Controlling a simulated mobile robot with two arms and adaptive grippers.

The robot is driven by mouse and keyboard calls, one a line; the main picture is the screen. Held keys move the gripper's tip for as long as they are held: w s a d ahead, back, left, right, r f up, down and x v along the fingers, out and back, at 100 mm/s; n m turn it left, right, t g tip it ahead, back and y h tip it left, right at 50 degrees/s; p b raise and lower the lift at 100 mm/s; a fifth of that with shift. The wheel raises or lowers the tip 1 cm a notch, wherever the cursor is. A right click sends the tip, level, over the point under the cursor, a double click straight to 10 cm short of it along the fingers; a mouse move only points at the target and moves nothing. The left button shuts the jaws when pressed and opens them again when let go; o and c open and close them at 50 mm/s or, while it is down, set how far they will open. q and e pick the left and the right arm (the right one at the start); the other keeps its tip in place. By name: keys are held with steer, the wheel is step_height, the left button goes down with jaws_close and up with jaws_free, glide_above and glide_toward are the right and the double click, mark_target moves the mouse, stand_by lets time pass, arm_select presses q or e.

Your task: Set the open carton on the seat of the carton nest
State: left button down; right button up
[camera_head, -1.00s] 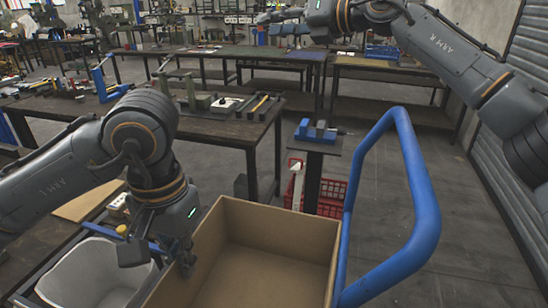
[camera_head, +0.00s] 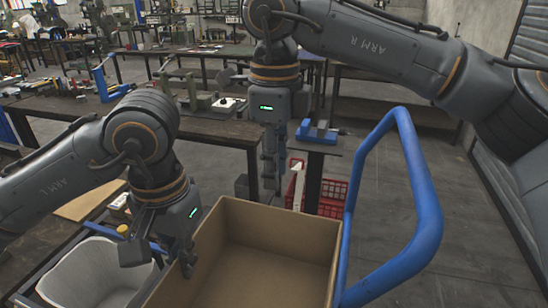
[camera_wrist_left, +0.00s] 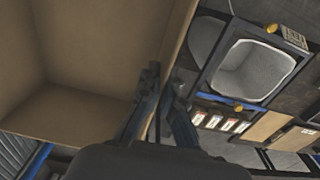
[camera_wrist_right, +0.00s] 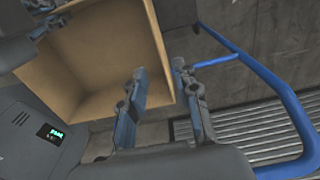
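The open carton (camera_head: 275,270), tan and empty, fills the bottom centre of the head view. My left gripper (camera_head: 185,262) is at its left wall; in the left wrist view the closely spaced fingers (camera_wrist_left: 165,90) straddle the wall rim of the carton (camera_wrist_left: 75,50), seemingly clamped on it. My right gripper (camera_head: 272,180) hangs fingers down by the carton's far wall. In the right wrist view its fingers (camera_wrist_right: 160,80) are spread and empty, either side of the line of a carton wall (camera_wrist_right: 158,45). I cannot identify the carton nest for certain.
A blue tubular handle (camera_head: 420,200) rises right of the carton. A light grey bin (camera_head: 95,275) stands at left. Beyond are a small stand with a blue fixture (camera_head: 318,132), a red crate (camera_head: 330,195) and dark workbenches (camera_head: 215,130). Floor at right is clear.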

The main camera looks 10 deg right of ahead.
step_height(320, 180, down, 11)
stand_by(0.4)
jaws_close()
arm_select(q)
steer(key=c, duration=1.4)
jaws_free()
steer(key=shift+c, duration=0.2)
